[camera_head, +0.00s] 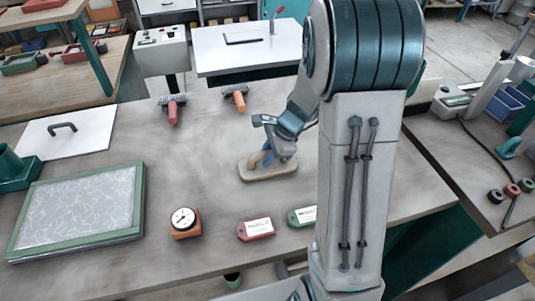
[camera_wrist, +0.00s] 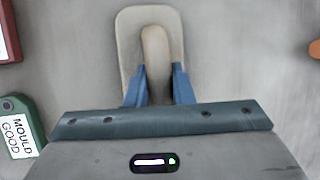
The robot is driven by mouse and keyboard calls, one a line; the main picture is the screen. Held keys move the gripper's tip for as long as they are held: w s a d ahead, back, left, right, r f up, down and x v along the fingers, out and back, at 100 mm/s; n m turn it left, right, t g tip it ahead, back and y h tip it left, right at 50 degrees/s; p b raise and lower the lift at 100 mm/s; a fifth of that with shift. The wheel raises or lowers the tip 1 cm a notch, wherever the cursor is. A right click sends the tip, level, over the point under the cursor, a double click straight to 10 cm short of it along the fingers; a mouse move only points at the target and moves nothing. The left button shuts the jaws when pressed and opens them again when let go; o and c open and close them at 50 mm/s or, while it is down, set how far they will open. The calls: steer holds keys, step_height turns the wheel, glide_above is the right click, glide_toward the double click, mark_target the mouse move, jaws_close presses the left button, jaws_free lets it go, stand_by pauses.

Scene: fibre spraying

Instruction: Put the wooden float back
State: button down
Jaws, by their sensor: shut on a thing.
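The wooden float (camera_head: 268,171) is a pale board with rounded ends and a wooden handle. It is at or just above the grey table (camera_head: 215,210), near the middle of the head view; I cannot tell whether it touches the table. In the wrist view the float (camera_wrist: 130,50) points away from my gripper. My gripper (camera_wrist: 158,85) has its blue fingers on either side of the float's handle and is shut on it. In the head view my gripper (camera_head: 268,157) is above the float, partly hidden by my arm.
Two brushes, one dark red-handled (camera_head: 173,108) and one orange-handled (camera_head: 238,98), lie behind. A round dial gauge (camera_head: 184,222), a red tag (camera_head: 257,229) and a green tag (camera_head: 302,216) lie in front.

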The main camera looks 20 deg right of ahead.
steer(key=shift+f, duration=0.15)
steer(key=c, duration=1.3)
jaws_free()
steer(key=shift+o, duration=0.2)
